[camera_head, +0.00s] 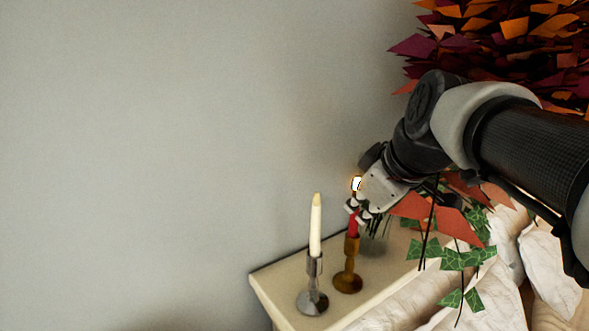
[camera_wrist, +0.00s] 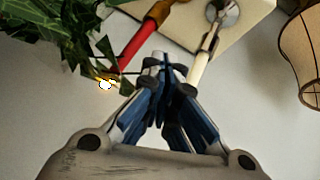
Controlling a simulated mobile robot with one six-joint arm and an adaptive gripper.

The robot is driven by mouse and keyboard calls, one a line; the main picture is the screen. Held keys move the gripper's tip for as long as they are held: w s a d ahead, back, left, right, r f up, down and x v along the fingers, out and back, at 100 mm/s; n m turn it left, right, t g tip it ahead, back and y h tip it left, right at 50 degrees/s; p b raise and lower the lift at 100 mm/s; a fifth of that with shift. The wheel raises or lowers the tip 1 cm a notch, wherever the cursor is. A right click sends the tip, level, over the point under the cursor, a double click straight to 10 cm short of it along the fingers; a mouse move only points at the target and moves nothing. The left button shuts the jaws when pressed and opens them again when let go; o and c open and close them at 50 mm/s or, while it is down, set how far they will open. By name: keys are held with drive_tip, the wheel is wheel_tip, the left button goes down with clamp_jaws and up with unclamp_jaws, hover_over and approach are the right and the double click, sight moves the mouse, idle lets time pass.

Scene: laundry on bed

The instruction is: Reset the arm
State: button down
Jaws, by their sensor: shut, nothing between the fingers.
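My gripper (camera_head: 358,211) is shut and empty, reaching in from the right above a small cream table. In the wrist view, its fingertips (camera_wrist: 163,62) meet between two candles. The red candle (camera_head: 353,222) stands in a brass holder (camera_head: 348,270); its flame glows next to my gripper, which partly covers the candle. The red candle also shows in the wrist view (camera_wrist: 134,47), left of the fingers. The cream candle (camera_head: 316,228) stands upright in a silver holder (camera_head: 313,288), with no flame visible. I cannot tell whether the fingers touch either candle.
The table top (camera_head: 283,273) stands against a bare grey wall (camera_head: 150,150). Orange and purple foliage (camera_head: 500,40) and green leaves (camera_head: 455,258) crowd the right. White bedding (camera_head: 550,265) lies at the lower right. A lampshade (camera_wrist: 302,55) shows in the wrist view.

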drive_tip(key=s+f+m+g+b, duration=0.1)
drive_tip(key=s+f+m+b, duration=0.2)
drive_tip(key=s+f+b, duration=0.2)
drive_tip(key=s+d+f+m+g+h+b, duration=0.1)
drive_tip(key=s+f+m+b, duration=0.2)
drive_tip(key=s+f+b, duration=0.3)
drive_tip(key=s+f+m+g+b, duration=0.1)
drive_tip(key=s+f+b, duration=0.4)
drive_tip(key=s+f, duration=0.9)
wheel_tip(320, 180, down, 12)
drive_tip(key=shift+d+f+m+h+b, duration=0.15)
drive_tip(key=shift+m+h+b, duration=0.25)
drive_tip(key=shift+m, duration=0.5)
